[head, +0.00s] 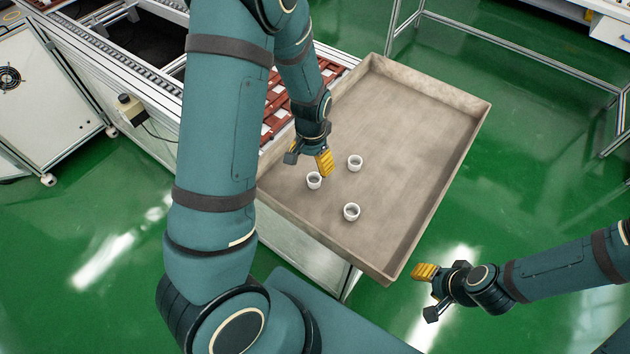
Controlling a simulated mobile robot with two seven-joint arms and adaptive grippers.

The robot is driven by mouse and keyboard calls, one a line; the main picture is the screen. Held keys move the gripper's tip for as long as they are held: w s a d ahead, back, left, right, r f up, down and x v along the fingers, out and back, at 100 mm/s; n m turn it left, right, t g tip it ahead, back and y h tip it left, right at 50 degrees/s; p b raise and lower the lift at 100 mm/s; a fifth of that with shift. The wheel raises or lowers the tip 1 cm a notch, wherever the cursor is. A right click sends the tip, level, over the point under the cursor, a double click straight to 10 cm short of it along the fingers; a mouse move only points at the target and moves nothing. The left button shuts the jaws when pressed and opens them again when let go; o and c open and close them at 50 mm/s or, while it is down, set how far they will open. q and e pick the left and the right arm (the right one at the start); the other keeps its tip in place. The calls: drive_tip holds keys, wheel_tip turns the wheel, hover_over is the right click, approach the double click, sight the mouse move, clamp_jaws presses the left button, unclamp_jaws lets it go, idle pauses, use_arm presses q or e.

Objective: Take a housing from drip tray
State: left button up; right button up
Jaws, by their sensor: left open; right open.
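The drip tray (400,115) is a wide, shallow tan-grey box with raised walls. Three small white ring-shaped housings stand in its left and front part: one (314,181) at the left, one (355,163) further back, and one (351,212) nearer the front. My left gripper (308,165) is open and empty over the tray, close above the left housing; I cannot tell whether it touches it. My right gripper (426,294) is open and empty, outside the tray past its front right corner.
A conveyor (275,115) with red-brown slats runs along the tray's left side, partly behind my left arm. A metal frame (500,45) stands behind and right of the tray. The tray's back and right parts are bare. Green floor (540,150) lies open at the right.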

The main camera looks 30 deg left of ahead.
sight(314, 179)
use_arm(q)
wheel_tip(314, 179, down, 2)
drive_tip(key=shift+f, duration=0.25)
drive_tip(key=f, duration=0.1)
drive_tip(key=f+b, duration=0.1)
drive_tip(key=f, duration=0.2)
drive_tip(key=shift+d+f, duration=0.2)
drive_tip(key=shift+d, duration=0.15)
drive_tip(key=shift+f+b, duration=0.4)
drive_tip(key=shift+f, duration=0.2)
drive_tip(key=shift+c, duration=0.3)
drive_tip(key=c, duration=0.9)
